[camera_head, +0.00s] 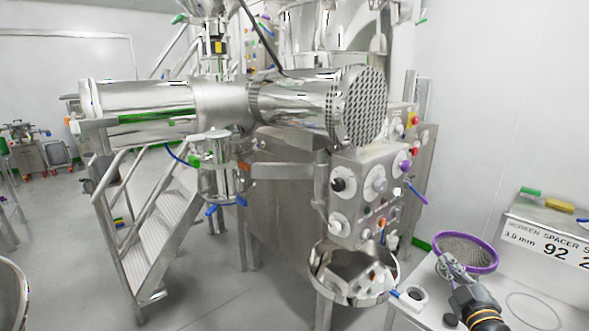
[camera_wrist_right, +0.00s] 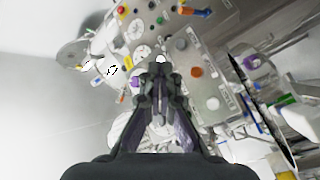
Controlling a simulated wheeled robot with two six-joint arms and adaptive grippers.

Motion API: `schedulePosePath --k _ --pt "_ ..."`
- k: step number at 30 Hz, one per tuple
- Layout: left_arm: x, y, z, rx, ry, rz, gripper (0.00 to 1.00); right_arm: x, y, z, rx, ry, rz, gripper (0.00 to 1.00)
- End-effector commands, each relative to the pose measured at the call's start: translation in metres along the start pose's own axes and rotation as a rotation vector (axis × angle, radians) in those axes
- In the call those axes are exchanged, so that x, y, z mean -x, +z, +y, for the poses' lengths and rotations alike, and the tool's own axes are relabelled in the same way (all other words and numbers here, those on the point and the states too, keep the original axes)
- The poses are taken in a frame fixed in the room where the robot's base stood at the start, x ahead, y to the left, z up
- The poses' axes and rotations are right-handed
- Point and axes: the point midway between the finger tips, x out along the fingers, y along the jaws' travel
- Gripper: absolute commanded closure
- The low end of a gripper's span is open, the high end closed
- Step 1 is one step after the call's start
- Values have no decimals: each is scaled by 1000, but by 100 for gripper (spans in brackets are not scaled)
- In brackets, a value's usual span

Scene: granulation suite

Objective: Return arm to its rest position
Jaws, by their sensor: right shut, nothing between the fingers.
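My right gripper (camera_head: 449,268) reaches in from the lower right of the head view, over the white bench beside the machine. It is shut with nothing in its fingers. In the right wrist view its fingers (camera_wrist_right: 161,75) meet in front of the control panel (camera_wrist_right: 205,85). A round screen with a purple rim (camera_head: 467,250) lies behind the fingers in the head view; I cannot tell whether they touch. My left gripper is not in view.
The steel granulator with its knobbed panel (camera_head: 374,187) fills the middle. A steel bowl (camera_head: 352,292) hangs below it. A box marked "spacer" (camera_head: 552,232) stands at the right, near a thin ring (camera_head: 532,310). Metal stairs (camera_head: 150,240) and open floor lie left.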

Motion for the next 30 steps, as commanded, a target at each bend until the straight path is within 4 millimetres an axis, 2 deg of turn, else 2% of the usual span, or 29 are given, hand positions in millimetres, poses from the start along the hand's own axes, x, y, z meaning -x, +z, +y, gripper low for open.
schedulePosePath --k 3,9,12,15,18,23,26,30 --pt "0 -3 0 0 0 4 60 18 21 -19 -86 17 -122 100" --pt "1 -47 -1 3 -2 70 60 56 56 -54 -201 7 -354 100" --pt "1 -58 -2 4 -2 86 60 81 71 -76 -256 -24 -483 100" --pt "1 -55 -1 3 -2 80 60 110 84 -102 -308 -74 -616 100" --pt "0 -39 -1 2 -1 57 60 143 92 -130 -359 -147 -750 100" --pt "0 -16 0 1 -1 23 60 199 92 -173 -431 -299 -940 100" --pt "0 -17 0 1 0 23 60 233 85 -197 -470 -407 -1037 100" --pt "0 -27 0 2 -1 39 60 276 68 -224 -519 -566 -1139 100"
